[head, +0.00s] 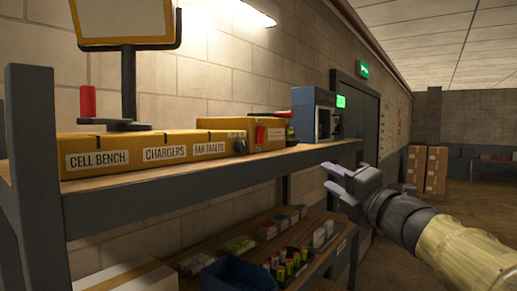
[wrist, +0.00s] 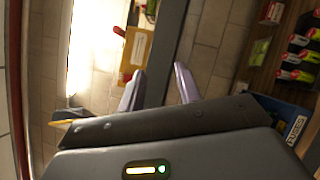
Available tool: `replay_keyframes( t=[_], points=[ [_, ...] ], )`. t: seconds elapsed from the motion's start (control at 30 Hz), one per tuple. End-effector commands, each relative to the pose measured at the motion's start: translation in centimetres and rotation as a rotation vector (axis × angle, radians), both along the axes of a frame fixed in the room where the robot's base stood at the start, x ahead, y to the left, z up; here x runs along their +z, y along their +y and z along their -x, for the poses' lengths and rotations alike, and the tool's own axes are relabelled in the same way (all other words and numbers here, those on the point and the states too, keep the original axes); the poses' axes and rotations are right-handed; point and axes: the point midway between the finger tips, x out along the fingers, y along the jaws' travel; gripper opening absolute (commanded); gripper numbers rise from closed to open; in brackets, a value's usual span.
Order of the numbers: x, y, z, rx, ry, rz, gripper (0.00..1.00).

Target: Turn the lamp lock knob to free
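The lamp (head: 123,22) has a yellow frame with a pale panel and stands on a dark forked post at the left of the shelf, partly cut off by the top edge. A red upright handle (head: 88,101) stands by its base. A small dark round knob (head: 240,146) shows at the end of the yellow labelled boxes. I cannot tell which of these is the lock knob. My gripper (head: 333,178) is in front of the shelf's right part, apart from all of these. In the wrist view its fingers (wrist: 160,75) are spread with nothing between them.
The wooden shelf (head: 270,163) carries yellow boxes (head: 150,150) and a grey device (head: 313,114) with a green screen. A lower shelf holds small packs, batteries and a blue bin (head: 237,272). Cardboard boxes (head: 427,168) stand far right. Floor space is open at right.

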Motion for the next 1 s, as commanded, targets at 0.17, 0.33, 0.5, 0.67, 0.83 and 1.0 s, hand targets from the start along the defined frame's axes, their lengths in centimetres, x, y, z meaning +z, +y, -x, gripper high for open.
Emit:
replay_keyframes(
  t=[0.17, 0.33, 0.5, 0.67, 0.83, 1.0],
  points=[
    [-12.1, -2.3, -3.2, -0.226, 0.403, -0.521, 0.34],
    [-26.4, -2.8, -0.8, -0.524, 0.806, -0.972, 0.34],
    [-39.8, -1.0, 7.7, -0.928, 1.184, -1.343, 0.34],
    [-46.2, 1.3, 16.0, -1.270, 1.395, -1.536, 0.34],
    [-47.6, 2.1, 18.9, -1.393, 1.452, -1.588, 0.34],
    [-47.6, 2.1, 18.8, -1.390, 1.450, -1.588, 0.34]
  ],
)
